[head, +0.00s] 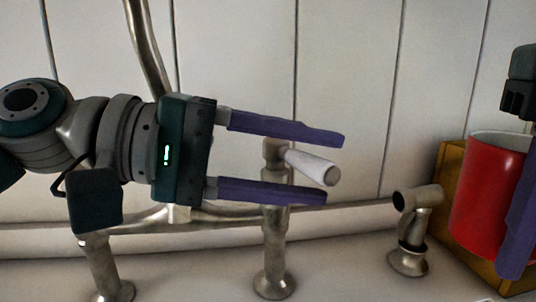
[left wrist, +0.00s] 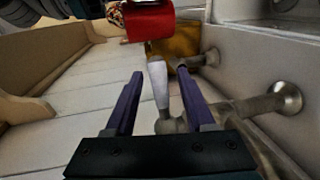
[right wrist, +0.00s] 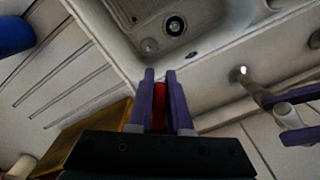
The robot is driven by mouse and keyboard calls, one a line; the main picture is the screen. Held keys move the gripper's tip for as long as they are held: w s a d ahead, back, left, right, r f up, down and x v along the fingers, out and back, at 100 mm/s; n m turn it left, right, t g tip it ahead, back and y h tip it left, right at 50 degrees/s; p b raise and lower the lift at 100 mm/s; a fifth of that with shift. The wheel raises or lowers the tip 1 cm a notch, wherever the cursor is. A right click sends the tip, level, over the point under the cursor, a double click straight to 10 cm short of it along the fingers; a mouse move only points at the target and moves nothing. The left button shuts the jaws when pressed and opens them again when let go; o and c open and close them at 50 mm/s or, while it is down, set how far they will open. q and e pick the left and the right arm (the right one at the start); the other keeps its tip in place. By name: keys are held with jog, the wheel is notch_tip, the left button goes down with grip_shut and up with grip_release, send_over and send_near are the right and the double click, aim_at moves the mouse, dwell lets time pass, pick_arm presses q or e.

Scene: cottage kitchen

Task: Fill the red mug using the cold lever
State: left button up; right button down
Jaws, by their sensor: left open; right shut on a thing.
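A white lever handle (head: 313,167) sticks out from the metal tap post (head: 275,235) in the head view. My left gripper (head: 331,168) is open, with one finger above the lever and one below it. In the left wrist view the lever (left wrist: 158,82) lies between the open fingers, with gaps on both sides. I see no hot or cold mark on it. The red mug (head: 490,195) is upright at the right of the head view. My right gripper (right wrist: 160,75) is shut on the mug (right wrist: 159,105). The inside of the mug is mostly hidden.
The metal spout pipe (head: 148,50) rises left of the lever. A short metal fitting (head: 411,225) stands between lever and mug. A mustard-yellow block (head: 452,160) is behind the mug. The sink basin (right wrist: 205,25) with its drain is open and clear in the right wrist view.

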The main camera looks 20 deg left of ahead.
pick_arm(q)
jog(key=b+v, duration=0.1)
jog(key=v, duration=0.7)
jog(key=shift+s, duration=0.1)
